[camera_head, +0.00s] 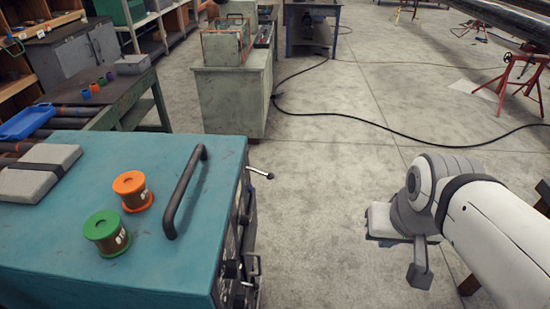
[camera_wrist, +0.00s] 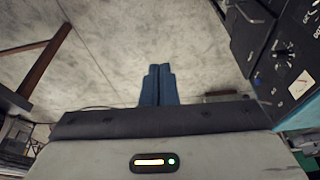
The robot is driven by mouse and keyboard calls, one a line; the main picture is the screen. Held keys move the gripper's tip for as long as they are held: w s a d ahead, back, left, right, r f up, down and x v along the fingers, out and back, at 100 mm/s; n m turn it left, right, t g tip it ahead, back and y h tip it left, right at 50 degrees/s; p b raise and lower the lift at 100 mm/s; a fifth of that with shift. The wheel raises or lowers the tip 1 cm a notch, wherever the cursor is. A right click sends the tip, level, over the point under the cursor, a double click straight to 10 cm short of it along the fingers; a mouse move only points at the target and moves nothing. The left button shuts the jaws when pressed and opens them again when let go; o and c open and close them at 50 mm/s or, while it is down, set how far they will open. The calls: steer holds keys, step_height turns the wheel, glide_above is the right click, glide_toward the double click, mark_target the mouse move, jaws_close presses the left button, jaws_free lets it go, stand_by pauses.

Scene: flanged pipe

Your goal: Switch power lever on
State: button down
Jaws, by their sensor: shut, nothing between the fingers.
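The teal machine (camera_head: 170,235) stands at the left front in the head view. In the wrist view, a dark control panel (camera_wrist: 290,70) with a round knob (camera_wrist: 284,52) is at the upper right. I cannot tell which part is the power lever. My gripper (camera_wrist: 159,70) is shut and empty, with its blue fingers together over the floor. It is left of the panel in the wrist view and touches nothing visible.
On the machine top are an orange spool (camera_head: 133,190), a green spool (camera_head: 106,232), a black handle (camera_head: 184,192) and a grey case (camera_head: 38,172). Red stands (camera_head: 520,80) are at the right. A black cable (camera_head: 370,130) crosses the floor. Floor between machine and arm is clear.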

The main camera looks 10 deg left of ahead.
steer(key=w+a+f+n+t+b, duration=0.1)
steer(key=w+f+n+t+b, duration=0.25)
steer(key=w+n, duration=0.4)
steer(key=w+f+n+t+b, duration=0.3)
steer(key=w+f+n, duration=0.15)
steer(key=w, duration=0.55)
steer(key=a+f+n+y+b, duration=0.2)
steer(key=a+n+y, duration=0.4)
steer(key=a+n, duration=0.3)
steer(key=a+f+n+y+b, duration=0.3)
steer(key=a+n+y+b, duration=0.1)
steer(key=a+n+y, duration=0.3)
steer(key=a+n+g, duration=0.1)
steer(key=a+n, duration=0.1)
steer(key=a, duration=0.1)
steer(key=shift+s+a+f+n, duration=0.25)
steer(key=shift+a+f+n, duration=0.05)
steer(key=shift+f+n, duration=0.1)
